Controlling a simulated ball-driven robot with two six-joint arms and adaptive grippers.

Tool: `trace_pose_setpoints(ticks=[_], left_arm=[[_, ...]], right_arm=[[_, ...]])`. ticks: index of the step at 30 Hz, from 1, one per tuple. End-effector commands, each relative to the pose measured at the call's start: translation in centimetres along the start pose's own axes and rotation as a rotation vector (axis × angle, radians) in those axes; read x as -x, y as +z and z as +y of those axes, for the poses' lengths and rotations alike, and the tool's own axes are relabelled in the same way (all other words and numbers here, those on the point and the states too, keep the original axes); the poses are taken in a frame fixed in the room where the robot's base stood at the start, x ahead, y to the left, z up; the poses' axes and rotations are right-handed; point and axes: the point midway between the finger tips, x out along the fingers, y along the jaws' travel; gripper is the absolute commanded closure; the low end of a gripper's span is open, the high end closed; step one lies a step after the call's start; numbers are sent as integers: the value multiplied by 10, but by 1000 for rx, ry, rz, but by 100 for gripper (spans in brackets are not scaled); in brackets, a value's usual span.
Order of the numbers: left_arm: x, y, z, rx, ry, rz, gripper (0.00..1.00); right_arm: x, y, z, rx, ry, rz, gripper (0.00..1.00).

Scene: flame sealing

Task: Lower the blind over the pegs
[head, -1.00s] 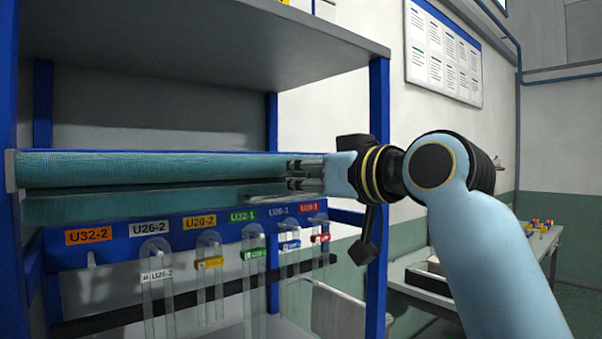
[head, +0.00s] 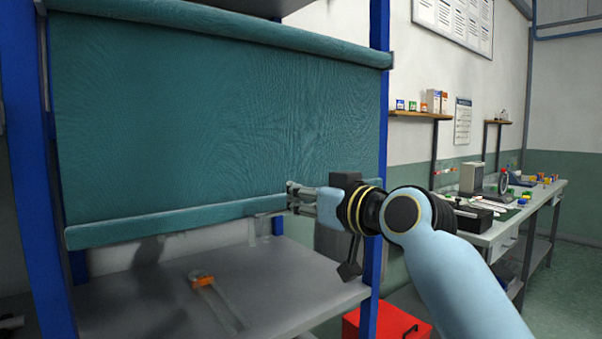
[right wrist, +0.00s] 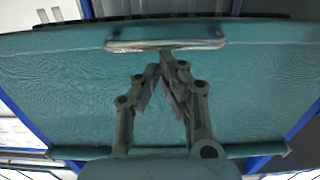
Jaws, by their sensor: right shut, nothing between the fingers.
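The teal blind (head: 220,120) hangs unrolled from its roller between the blue posts. It covers the rail, labels and pegs in the head view. Its bottom bar (head: 170,222) hangs above the grey shelf, slightly sloped in the picture. My right gripper (head: 290,198) is at the right part of this bar, its fingers shut with nothing between them. In the right wrist view, the closed fingertips (right wrist: 168,60) are beside the pale handle (right wrist: 165,42) on the blind (right wrist: 70,85); I cannot tell whether they touch it. My left gripper is not in view.
A clear tube with an orange clip (head: 203,281) lies on the grey shelf (head: 290,280) below the blind. A red box (head: 385,326) stands low by the right post. A workbench (head: 500,228) with several items is at the right.

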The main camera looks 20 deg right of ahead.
Motion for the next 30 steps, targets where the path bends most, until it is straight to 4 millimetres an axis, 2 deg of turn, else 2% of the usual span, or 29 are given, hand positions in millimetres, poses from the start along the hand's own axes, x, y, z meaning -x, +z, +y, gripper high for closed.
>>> trace_pose_setpoints(ticks=[1,5,15,22,27,30], left_arm=[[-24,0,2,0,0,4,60],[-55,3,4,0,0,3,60],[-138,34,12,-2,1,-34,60],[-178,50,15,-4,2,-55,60],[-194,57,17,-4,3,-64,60],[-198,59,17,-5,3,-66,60]], right_arm=[[-1,33,0,-2,-1,-8,100],[-4,81,0,-2,-1,-8,100],[-9,198,0,-3,-1,-9,100],[-12,251,0,-1,-1,-7,100],[-13,272,0,-1,0,-4,100],[-13,279,0,0,0,-3,100]])
